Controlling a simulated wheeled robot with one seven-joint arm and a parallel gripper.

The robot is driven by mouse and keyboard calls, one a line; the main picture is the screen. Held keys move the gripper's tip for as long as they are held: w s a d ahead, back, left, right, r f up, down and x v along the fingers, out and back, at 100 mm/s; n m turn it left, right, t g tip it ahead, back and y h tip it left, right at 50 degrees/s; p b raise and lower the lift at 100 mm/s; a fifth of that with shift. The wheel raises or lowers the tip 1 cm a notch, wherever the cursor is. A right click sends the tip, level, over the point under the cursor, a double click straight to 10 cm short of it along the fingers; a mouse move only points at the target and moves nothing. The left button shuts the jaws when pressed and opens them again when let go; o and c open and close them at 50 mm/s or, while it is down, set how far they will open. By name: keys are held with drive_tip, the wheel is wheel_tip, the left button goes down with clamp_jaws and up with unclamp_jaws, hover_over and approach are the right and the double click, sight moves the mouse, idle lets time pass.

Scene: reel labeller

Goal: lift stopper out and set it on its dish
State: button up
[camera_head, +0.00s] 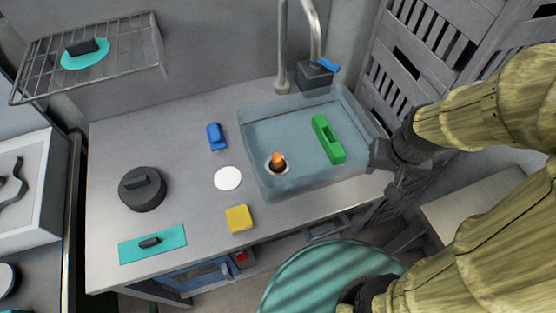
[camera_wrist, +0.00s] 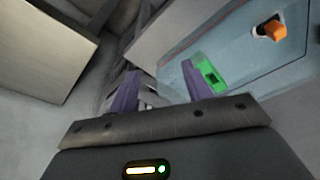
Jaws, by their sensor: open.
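The stopper (camera_head: 278,160) has an orange top and sits upright in the drain hole at the front left of the sink basin (camera_head: 262,125). The stopper also shows at the upper right of the wrist view (camera_wrist: 274,29). A flat white disc, which looks like the dish (camera_head: 228,178), lies on the counter just left of the sink and is empty. My gripper (camera_head: 388,178) is at the right edge of the sink, well to the right of the stopper. Its two purple fingers (camera_wrist: 160,92) are apart with nothing between them.
A green block with a handle (camera_head: 328,139) lies in the sink. The tap (camera_head: 300,45) arches over its back edge. A blue item (camera_head: 216,136), yellow sponge (camera_head: 239,218), dark lidded pot (camera_head: 142,189) and teal board (camera_head: 153,244) are on the counter. A wire shelf (camera_head: 125,50) hangs upper left.

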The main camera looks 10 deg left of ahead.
drive_tip(key=w+a+r+n+g, duration=0.15)
drive_tip(key=w+a+n, duration=0.35)
drive_tip(key=a, duration=0.6)
drive_tip(key=r+n+g+p, duration=0.1)
drive_tip(key=n+p, duration=0.1)
hover_over(279, 155)
drive_tip(key=shift+s+r, duration=0.1)
drive_tip(key=shift+d, duration=0.1)
wheel_tip(279, 155, down, 12)
drive_tip(key=shift+f+p, duration=0.1)
drive_tip(key=shift+p, duration=0.5)
